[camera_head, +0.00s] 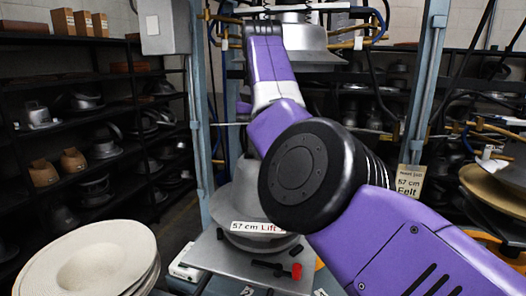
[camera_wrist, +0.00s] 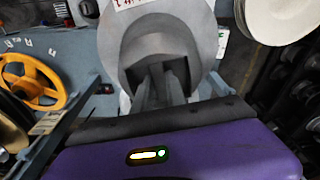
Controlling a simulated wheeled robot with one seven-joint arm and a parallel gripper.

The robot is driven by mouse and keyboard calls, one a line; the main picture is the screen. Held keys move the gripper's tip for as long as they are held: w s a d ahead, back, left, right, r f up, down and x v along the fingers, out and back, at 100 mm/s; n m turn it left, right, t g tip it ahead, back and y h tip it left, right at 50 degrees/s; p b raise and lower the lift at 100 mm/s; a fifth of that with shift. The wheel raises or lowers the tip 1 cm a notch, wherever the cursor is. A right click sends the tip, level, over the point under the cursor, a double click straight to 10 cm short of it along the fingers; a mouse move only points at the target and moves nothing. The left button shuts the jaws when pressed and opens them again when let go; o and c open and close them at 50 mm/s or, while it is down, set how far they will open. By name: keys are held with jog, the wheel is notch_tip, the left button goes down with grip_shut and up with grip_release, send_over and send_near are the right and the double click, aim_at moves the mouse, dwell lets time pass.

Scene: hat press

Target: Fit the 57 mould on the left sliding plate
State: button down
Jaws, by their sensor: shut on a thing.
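The 57 mould (camera_head: 240,195) is a grey metal hat form with a label reading "57 cm Lift…" on its front. In the head view it appears at or just above a grey metal plate (camera_head: 212,262); I cannot tell whether they touch. My black and purple arm covers its right side and hides my gripper there. In the wrist view my gripper (camera_wrist: 160,92) has its fingers together inside a dark recess of the mould (camera_wrist: 198,45), gripping it. The label shows upside down at the top edge there.
A stack of cream felt hats (camera_head: 80,262) stands at the front left. A red and black fitting (camera_head: 295,271) lies on the plate. A blue post (camera_head: 198,130) rises behind, and a "57 cm Felt" sign (camera_head: 409,181) hangs right. A yellow handwheel (camera_wrist: 57,83) shows in the wrist view.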

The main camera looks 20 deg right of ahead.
jog(key=shift+f, duration=0.5)
dwell(1.0)
jog(key=c, duration=1.4)
grip_release()
jog(key=shift+o, duration=0.6)
jog(key=shift+f, duration=0.2)
jog(key=r, duration=0.5)
jog(key=s+r, duration=0.1)
jog(key=r, duration=0.2)
jog(key=shift+a+p, duration=0.2)
jog(key=shift+p, duration=0.15)
